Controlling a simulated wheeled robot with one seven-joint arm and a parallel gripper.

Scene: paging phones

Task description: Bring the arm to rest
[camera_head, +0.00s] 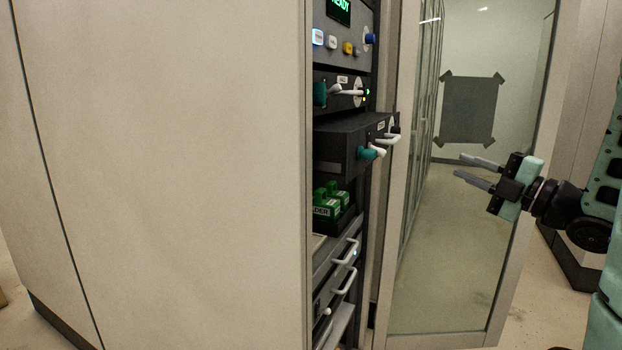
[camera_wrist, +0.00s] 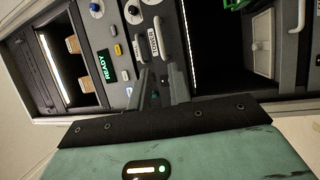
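My gripper (camera_head: 461,166) is at the right in the head view, held in the air in front of the open glass door, pointing left toward the rack. Its two grey fingers are apart with nothing between them. In the wrist view the fingers (camera_wrist: 160,74) also show a gap, with the rack front beyond them. My forearm comes in from the right edge of the head view. The gripper touches nothing that I can see.
A glass door (camera_head: 455,240) stands open beside the rack. A dark drawer unit (camera_head: 340,147) juts out below a panel with a green READY display (camera_head: 339,9). Green blocks (camera_head: 328,207) sit lower down. A large beige cabinet side (camera_head: 165,170) fills the left.

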